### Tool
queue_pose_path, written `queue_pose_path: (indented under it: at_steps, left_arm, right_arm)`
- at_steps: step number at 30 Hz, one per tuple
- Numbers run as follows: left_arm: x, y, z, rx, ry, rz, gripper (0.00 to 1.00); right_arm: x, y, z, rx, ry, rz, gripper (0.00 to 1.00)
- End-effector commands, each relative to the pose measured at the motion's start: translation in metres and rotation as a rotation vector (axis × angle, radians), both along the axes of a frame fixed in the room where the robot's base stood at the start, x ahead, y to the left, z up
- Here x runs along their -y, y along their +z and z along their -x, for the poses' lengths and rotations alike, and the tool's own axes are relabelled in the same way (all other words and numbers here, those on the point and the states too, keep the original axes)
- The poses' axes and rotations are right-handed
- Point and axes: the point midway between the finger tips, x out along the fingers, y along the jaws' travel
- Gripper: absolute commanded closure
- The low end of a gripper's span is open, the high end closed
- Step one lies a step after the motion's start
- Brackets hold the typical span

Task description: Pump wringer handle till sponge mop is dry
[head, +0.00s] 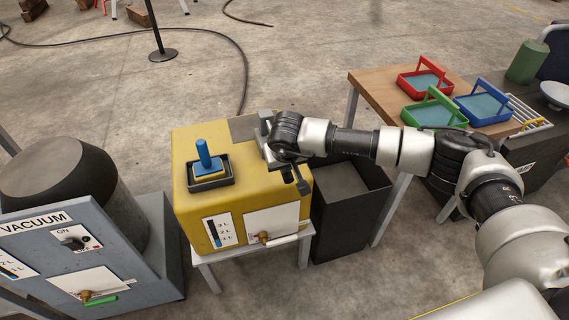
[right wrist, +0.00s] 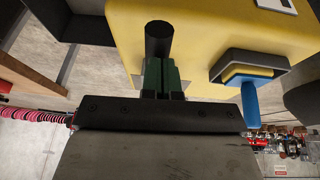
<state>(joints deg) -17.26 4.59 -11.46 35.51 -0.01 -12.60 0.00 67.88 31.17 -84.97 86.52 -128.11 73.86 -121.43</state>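The yellow wringer box (head: 240,208) stands on a small white stand, with a level gauge on its front. The sponge mop, with an upright blue handle (head: 203,152) and yellow sponge, sits in a dark tray (head: 211,184) on top; it also shows in the right wrist view (right wrist: 250,104). My right gripper (head: 270,152) is at the box's right top edge. In the right wrist view its green fingers (right wrist: 161,75) close around the black wringer handle (right wrist: 159,40). In the head view my wrist hides much of the handle. My left gripper is out of view.
A dark open bin (head: 347,222) stands right of the box. A grey vacuum unit (head: 75,250) stands at left. A wooden table (head: 385,85) at right holds red, green and blue trays. The floor behind is mostly open, with a cable and a post.

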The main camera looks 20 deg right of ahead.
Motion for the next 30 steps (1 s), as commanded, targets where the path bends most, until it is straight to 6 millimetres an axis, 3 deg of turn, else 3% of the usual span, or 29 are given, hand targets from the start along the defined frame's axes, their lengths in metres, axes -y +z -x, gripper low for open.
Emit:
queue_pose_path:
  at_steps: [12,19,30]
  left_arm:
    - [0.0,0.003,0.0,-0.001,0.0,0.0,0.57]
    - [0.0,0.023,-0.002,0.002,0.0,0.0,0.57]
    - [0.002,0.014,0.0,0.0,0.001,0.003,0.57]
  right_arm:
    - [-0.001,-0.001,0.004,-0.014,0.0,0.005,1.0]
    - [-0.012,0.044,0.001,-0.002,-0.004,0.002,1.0]
    - [-0.015,0.098,0.051,0.001,-0.004,0.002,1.0]
